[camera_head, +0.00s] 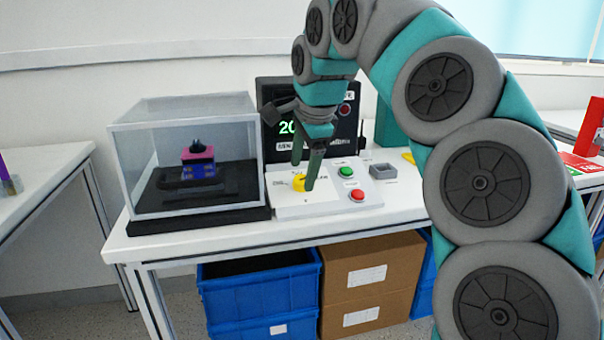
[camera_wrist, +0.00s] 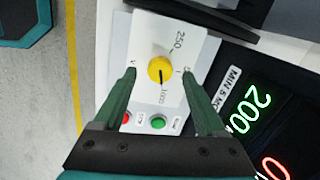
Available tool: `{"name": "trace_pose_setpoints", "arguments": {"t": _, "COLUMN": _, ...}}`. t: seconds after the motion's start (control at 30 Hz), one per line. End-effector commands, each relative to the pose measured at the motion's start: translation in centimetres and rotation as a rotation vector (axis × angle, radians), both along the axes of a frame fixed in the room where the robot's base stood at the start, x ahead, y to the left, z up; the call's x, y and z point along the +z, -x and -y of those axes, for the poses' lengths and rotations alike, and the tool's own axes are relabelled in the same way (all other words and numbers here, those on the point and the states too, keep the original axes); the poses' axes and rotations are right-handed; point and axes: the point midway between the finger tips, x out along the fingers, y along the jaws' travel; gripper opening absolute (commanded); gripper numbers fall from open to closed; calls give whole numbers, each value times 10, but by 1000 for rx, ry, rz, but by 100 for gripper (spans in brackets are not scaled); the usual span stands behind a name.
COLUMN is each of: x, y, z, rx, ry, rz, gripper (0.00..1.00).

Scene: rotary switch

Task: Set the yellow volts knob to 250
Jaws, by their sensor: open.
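The yellow volts knob (camera_wrist: 160,66) sits on a white panel (camera_wrist: 196,50) in the wrist view. Its dark pointer line points down in that picture, towards a mark that looks like 1000. The 250 mark (camera_wrist: 180,40) is up and to the right of the knob. My gripper (camera_wrist: 159,74) is open, with one green finger on each side of the knob and visible gaps between. In the head view the knob (camera_head: 299,185) is partly hidden by my gripper (camera_head: 304,176), which reaches down over it. Whether the fingertips are level with the knob is unclear.
Green (camera_head: 346,171) and red (camera_head: 357,195) buttons sit right of the knob. A dark display (camera_head: 350,128) behind shows green 200 in the wrist view (camera_wrist: 250,108). A clear case (camera_head: 130,165) stands left on the table. A grey box (camera_head: 383,171) lies to the right.

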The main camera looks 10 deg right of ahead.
Motion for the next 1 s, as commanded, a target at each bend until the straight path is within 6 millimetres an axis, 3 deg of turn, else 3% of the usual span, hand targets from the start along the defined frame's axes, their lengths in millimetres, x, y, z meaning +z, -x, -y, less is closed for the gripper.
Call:
{"name": "trace_pose_setpoints", "arguments": {"t": 0.2, "x": -19, "y": -6, "z": -1, "rx": 1, "ry": 1, "rz": -4, "gripper": 74}}
{"name": "trace_pose_setpoints", "arguments": {"t": 0.57, "x": -22, "y": -8, "z": -1, "rx": 0, "ry": 0, "rz": 0, "gripper": 74}}
{"name": "trace_pose_setpoints", "arguments": {"t": 1.0, "x": -22, "y": -8, "z": -1, "rx": 1, "ry": 0, "rz": 0, "gripper": 24}}
